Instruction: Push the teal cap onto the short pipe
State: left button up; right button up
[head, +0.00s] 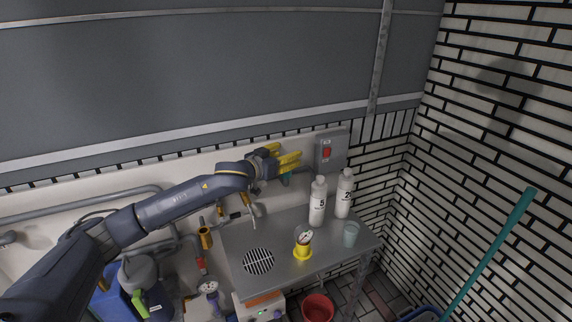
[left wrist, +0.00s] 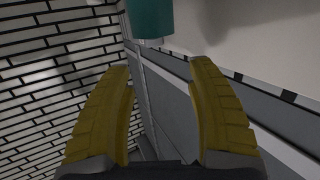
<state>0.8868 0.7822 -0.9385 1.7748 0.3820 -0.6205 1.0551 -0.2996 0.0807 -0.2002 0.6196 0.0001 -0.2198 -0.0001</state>
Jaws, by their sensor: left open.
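The teal cap (head: 286,178) shows as a small patch just below the yellow fingers of my left gripper (head: 288,158), near the back wall. In the left wrist view the teal cap (left wrist: 151,18) is a cylinder cut off by the top edge, beyond the fingertips. My left gripper (left wrist: 162,68) is open, with nothing between its fingers. I cannot make out the short pipe for certain, nor whether the cap touches it. My right gripper is not in view.
A metal table (head: 285,228) carries two white bottles (head: 317,202), a grey-teal cup (head: 351,235) and a yellow-based gauge (head: 303,246). A grey switch box (head: 330,150) with a red button is on the wall right of the gripper. A red bucket (head: 318,308) stands below.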

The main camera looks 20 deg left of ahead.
pick_arm(q)
jog(key=shift+r, duration=2.55)
